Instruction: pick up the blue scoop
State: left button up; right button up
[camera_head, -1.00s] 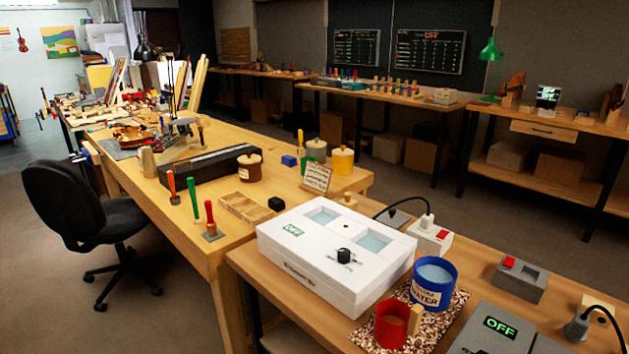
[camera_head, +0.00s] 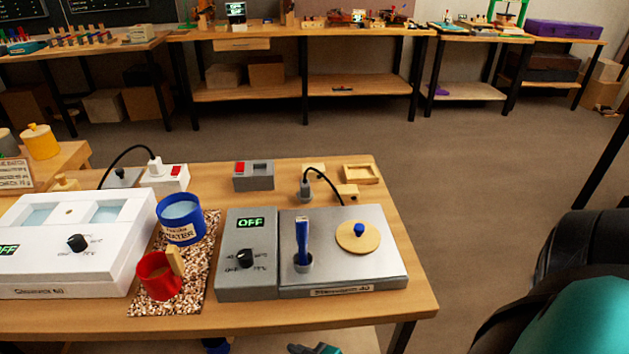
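A blue upright tool (camera_head: 303,236), which may be the blue scoop, stands in a small grey holder (camera_head: 302,263) on the steel warmer plate (camera_head: 336,270). Its lower end is hidden in the holder, so I cannot tell its full shape. Neither gripper can be made out. A large black and teal part, apparently my own arm, fills the lower right corner. A small dark teal piece shows at the bottom edge, too cut off to identify.
A wooden disc lid with a blue knob (camera_head: 358,236) lies right of the tool. A control box (camera_head: 248,264) reading OFF, a red cup (camera_head: 158,277) and a blue water pot (camera_head: 181,221) stand to the left. A black cable arches behind. Open floor lies right of the table.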

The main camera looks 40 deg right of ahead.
aim_at(303, 261)
jog(key=z, duration=0.7)
jog(key=k+l+u, duration=0.3)
jog(key=l, duration=0.15)
jog(key=k+l+u, duration=0.1)
jog(key=l+u, duration=0.2)
jog(key=l, duration=0.1)
